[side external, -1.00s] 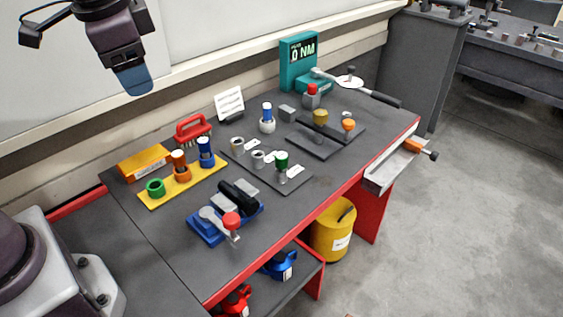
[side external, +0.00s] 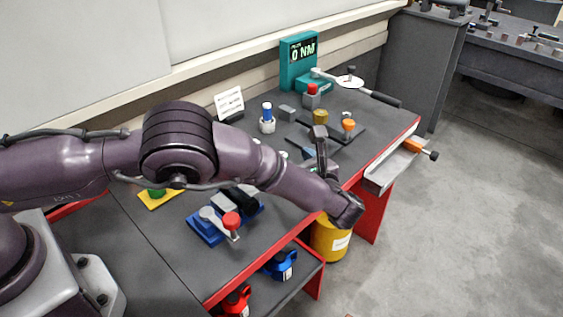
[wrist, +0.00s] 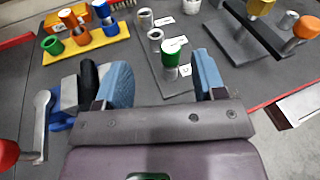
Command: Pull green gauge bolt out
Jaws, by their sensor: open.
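The green gauge bolt (wrist: 170,55) stands upright in a dark plate (wrist: 183,87) in the wrist view, with a pale top. In the side view my arm hides most of it. My gripper (wrist: 163,78) is open, with its two blue fingers spread wide. In the wrist view the bolt appears between and beyond the fingertips, closer to the right finger. No contact shows, and nothing is held. In the side view my gripper (side external: 307,152) hangs low over the bench around the plate.
Two grey sockets (wrist: 155,34) share the plate. A yellow rack (wrist: 91,43) holds green, orange and blue pieces at left. A blue clamp fixture (side external: 208,228) with a red knob stands near the front edge. An orange-knobbed part (side external: 348,126) is at right, and a teal torque display (side external: 299,62) behind.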

